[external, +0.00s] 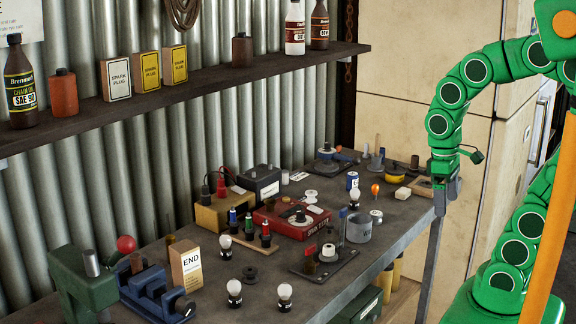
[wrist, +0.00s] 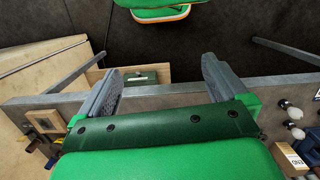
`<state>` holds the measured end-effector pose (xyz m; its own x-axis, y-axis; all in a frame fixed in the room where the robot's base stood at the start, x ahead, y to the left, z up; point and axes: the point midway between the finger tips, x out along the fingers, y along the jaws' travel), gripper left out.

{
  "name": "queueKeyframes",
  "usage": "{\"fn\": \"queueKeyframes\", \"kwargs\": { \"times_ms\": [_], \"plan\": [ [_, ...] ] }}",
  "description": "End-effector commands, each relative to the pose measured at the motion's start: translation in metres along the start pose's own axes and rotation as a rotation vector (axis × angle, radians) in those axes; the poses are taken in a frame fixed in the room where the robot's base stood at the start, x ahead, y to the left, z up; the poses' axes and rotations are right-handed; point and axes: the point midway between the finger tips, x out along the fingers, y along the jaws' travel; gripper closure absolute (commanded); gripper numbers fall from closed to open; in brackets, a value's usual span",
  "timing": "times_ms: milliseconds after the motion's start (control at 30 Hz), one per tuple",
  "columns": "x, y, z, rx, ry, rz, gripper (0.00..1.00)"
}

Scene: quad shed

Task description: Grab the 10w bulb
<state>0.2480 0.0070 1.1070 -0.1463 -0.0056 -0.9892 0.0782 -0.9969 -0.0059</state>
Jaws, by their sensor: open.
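Several small round white bulbs in dark bases stand on the grey workbench (external: 205,305): one at the front (external: 284,291), one to its left (external: 234,287), one further back (external: 225,241) and one near the blue can (external: 355,196). A small orange bulb-like piece (external: 375,189) stands toward the right end. No wattage marking is legible, so I cannot tell which is the 10w bulb. My gripper (external: 446,200) hangs by the bench's right end, apart from the bulbs. In the wrist view its two fingers (wrist: 160,85) are spread and empty. Pale bulbs (wrist: 283,104) show at that view's right edge.
A blue vise (external: 150,285), an END box (external: 185,265), a red case (external: 290,222) and a grey cup (external: 358,228) crowd the bench. A shelf (external: 210,82) with bottles and boxes runs above. The bench's front right strip is mostly clear.

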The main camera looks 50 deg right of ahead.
Motion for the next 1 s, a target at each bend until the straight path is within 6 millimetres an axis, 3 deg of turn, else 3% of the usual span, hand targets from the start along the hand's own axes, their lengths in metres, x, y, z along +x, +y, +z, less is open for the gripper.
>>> {"fn": "queueKeyframes", "kwargs": {
  "times_ms": [133,367,633,900,1000],
  "plan": [
    [0.012,0.004,0.02,0.057,-0.01,-0.005,0.0],
    [0.016,0.005,0.026,0.081,-0.01,-0.006,0.0],
    [0.016,0.005,0.026,0.079,-0.011,-0.006,0.36],
    [0.016,0.005,0.025,0.078,-0.01,-0.005,0.36],
    [0.016,0.01,0.017,0.078,0.007,0.011,0.36]
  ]
}}
